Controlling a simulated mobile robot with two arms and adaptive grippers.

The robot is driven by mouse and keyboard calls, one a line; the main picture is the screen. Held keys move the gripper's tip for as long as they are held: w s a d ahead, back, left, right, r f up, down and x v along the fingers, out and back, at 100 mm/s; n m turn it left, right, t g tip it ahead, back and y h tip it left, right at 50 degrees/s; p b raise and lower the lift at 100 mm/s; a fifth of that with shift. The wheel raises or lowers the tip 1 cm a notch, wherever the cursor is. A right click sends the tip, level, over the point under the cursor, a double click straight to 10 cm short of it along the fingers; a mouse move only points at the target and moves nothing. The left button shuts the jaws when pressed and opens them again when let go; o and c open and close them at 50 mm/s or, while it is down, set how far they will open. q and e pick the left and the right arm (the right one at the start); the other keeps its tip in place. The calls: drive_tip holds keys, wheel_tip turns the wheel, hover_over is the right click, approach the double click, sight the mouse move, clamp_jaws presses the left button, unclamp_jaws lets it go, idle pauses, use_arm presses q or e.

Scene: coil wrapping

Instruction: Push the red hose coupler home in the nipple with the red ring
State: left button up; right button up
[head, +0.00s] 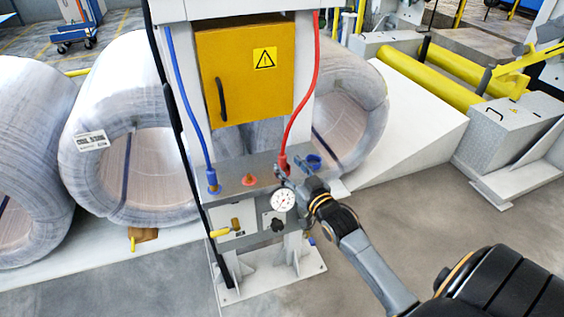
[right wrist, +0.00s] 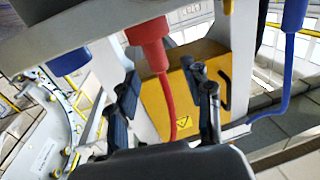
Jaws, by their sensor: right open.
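The red hose coupler (head: 283,162) stands upright at the lower end of the red hose (head: 305,95), on the right part of the grey shelf. It is to the right of the nipple with the red ring (head: 249,180), which has no coupler on it. My right gripper (head: 290,179) is at the shelf's front edge, close to the coupler. In the right wrist view the coupler (right wrist: 149,38) shows beyond and between the open fingers (right wrist: 167,95), nearer the left finger. I cannot tell whether they touch it. My left gripper is not in view.
A blue coupler on a blue hose (head: 213,187) stands at the shelf's left. A blue part (head: 314,161) sits right of the red coupler. A pressure gauge (head: 283,200) is on the front, close to my gripper. A yellow cabinet (head: 245,70) rises behind. Wrapped coils (head: 95,115) lie behind.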

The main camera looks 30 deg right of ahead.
sight(284, 161)
drive_tip(key=w, duration=0.4)
drive_tip(key=shift+w+d+f+p, duration=0.1)
drive_tip(key=shift+w+d+p, duration=0.2)
drive_tip(key=shift+w, duration=0.1)
clamp_jaws()
